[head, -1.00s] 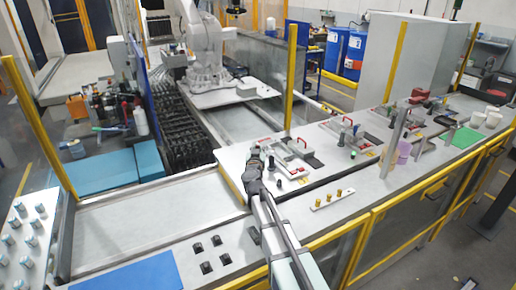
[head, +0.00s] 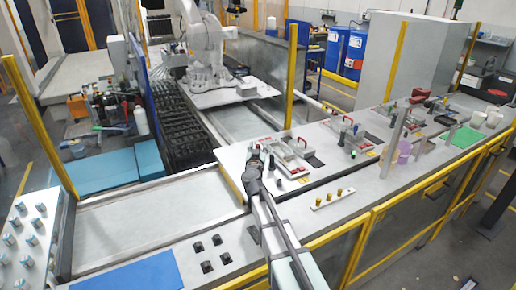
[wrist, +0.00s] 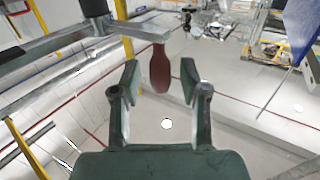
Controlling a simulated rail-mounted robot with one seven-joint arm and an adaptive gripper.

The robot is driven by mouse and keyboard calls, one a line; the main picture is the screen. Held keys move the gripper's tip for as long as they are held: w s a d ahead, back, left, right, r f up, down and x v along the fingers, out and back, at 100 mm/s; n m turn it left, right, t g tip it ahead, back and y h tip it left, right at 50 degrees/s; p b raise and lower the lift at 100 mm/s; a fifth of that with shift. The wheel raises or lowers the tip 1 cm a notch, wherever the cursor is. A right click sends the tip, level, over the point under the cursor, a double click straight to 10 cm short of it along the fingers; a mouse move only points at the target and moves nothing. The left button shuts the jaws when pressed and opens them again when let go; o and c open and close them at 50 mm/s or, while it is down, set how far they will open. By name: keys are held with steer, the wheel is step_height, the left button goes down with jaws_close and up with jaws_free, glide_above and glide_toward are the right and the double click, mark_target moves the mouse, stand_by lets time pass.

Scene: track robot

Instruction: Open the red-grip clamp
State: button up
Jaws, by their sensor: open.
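The clamp's red grip (wrist: 160,68) hangs near the centre of the wrist view, joined to a grey metal bar (wrist: 140,28) that comes in from the upper left. My gripper (wrist: 159,78) is open, one finger on each side of the grip's line. The grip shows in the gap between the fingertips, with space on both sides; how far beyond the tips it lies is hard to tell. In the head view my gripper (head: 256,152) is over the left end of the white fixture plate, and the clamp under it cannot be made out.
Fixtures with red handles (head: 303,143) stand just right of my gripper on the white table. A small rack with brass-coloured pegs (head: 330,199) and several black blocks (head: 207,267) lie nearer. In the wrist view a black post (wrist: 95,8) stands at the upper left.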

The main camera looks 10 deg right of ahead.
steer(key=v, duration=1.1)
steer(key=shift+s, duration=0.35)
